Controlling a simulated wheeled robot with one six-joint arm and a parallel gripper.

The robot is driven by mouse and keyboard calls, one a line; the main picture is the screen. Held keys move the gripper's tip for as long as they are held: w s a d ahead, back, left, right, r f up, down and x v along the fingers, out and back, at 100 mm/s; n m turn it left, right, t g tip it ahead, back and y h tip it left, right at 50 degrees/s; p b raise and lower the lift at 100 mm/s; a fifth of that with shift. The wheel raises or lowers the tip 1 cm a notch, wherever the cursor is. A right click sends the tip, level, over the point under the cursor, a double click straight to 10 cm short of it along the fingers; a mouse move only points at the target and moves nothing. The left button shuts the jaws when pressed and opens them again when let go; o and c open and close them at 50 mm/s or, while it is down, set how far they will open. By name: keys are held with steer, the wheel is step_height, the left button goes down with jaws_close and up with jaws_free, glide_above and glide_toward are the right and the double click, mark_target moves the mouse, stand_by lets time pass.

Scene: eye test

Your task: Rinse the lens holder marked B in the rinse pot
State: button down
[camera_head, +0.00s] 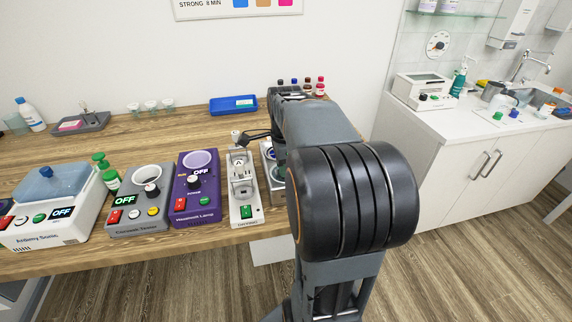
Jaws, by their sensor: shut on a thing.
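My arm reaches from the lower right over the wooden bench, and its links hide most of my gripper (262,136). A dark part of it juts out to the left above the white stand. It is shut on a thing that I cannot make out. I can read no mark B anywhere. A white stand (245,207) holds a clear round piece marked A (239,163). A grey device (269,173), partly hidden by my arm, stands to its right. A grey pot (491,91) stands on the right counter; I cannot tell whether it is the rinse pot.
A blue tray (233,105) lies at the back. The right counter (470,122) holds a soap bottle (458,82) and a tap (527,62).

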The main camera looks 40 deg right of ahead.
steer(key=shift+f, duration=0.4)
steer(key=shift+r, duration=0.2)
stand_by(0.4)
steer(key=shift+f+p, duration=0.2)
steer(key=shift+p, duration=0.15)
stand_by(2.3)
steer(key=shift+r, duration=0.2)
steer(key=shift+r+p, duration=3.35)
steer(key=shift+r, duration=0.25)
